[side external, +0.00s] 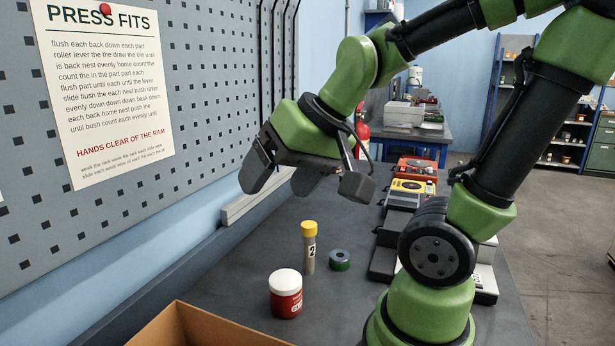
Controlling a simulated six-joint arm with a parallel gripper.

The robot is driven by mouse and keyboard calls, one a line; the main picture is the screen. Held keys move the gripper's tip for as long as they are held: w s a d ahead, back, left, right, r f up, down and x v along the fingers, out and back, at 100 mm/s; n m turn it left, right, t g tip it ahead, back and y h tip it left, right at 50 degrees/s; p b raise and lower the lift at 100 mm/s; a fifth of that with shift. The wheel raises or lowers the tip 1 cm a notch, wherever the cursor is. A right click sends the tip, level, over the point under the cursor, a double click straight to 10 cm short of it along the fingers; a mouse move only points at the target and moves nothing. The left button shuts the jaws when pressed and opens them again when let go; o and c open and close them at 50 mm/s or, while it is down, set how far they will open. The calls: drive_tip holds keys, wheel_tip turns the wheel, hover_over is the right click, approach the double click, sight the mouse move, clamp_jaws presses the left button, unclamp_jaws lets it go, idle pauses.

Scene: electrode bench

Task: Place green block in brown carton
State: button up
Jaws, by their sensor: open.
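The brown carton (178,318) stands at the bottom left of the side external view, open at the top and cut off by the picture's lower edge. My gripper (305,184) is high above the bench, tilted, with its dark jaws apart and nothing seen between them. I see no clear green block. A small, low, round green thing with a grey top (340,261) stands on the bench below my gripper, and it looks more like a roll than a block.
A red jar with a white lid (286,294) stands near the carton. An upright tube with a yellow cap (309,247) stands close to the green thing. Cases and meters (409,187) line the bench's right side. A pegboard wall (220,100) rises at left.

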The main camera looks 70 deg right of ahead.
drive_tip(key=shift+o, duration=0.5)
drive_tip(key=s+a+r+n+y, duration=0.1)
drive_tip(key=s+a+r+n, duration=0.1)
drive_tip(key=s+a, duration=0.2)
drive_tip(key=shift+s, duration=0.6)
drive_tip(key=shift+w+d, duration=0.1)
